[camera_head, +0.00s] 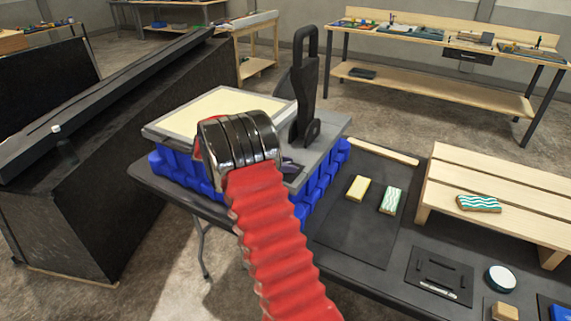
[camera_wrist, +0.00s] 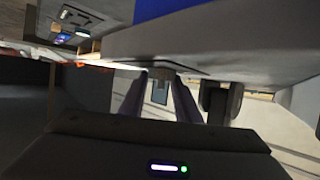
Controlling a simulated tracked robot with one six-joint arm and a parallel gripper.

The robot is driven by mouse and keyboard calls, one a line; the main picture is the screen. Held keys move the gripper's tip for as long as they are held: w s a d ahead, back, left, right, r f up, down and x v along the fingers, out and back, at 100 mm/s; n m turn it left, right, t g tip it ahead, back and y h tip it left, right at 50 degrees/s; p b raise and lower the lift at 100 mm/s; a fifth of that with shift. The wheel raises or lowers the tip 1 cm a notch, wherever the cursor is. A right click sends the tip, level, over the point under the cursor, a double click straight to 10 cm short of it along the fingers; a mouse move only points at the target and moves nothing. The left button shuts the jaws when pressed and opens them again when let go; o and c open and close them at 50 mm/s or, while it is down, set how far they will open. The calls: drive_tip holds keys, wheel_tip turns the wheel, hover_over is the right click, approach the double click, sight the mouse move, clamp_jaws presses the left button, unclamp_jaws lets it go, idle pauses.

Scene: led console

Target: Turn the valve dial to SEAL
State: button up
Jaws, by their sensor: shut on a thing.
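A grey panel unit (camera_head: 326,134) with a cream top plate sits on a blue base. My arm and its black wrist cover part of it in the head view. In the wrist view, the two dark fingers of my gripper (camera_wrist: 160,96) are shut on a small grey part (camera_wrist: 160,74) at the unit's edge. I cannot tell for sure that this part is the valve dial. No SEAL marking or pointer can be read in either view.
A tall black lever (camera_head: 305,85) stands on the unit, close to the right of my wrist. A dark table (camera_head: 345,272) holds a yellow block (camera_head: 358,188), a green-and-white block (camera_head: 390,200) and a slatted wooden stand (camera_head: 490,185). A large black cabinet (camera_head: 110,170) stands at left.

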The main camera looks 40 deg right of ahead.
drive_tip(key=shift+w, duration=0.2)
drive_tip(key=o, duration=0.7)
drive_tip(key=shift+c, duration=0.2)
drive_tip(key=shift+s, duration=0.1)
drive_tip(key=v, duration=1.3)
drive_tip(key=shift+a+r, duration=0.15)
drive_tip(key=shift+a, duration=0.2)
drive_tip(key=shift+w+r, duration=0.1)
drive_tip(key=shift+w, duration=0.15)
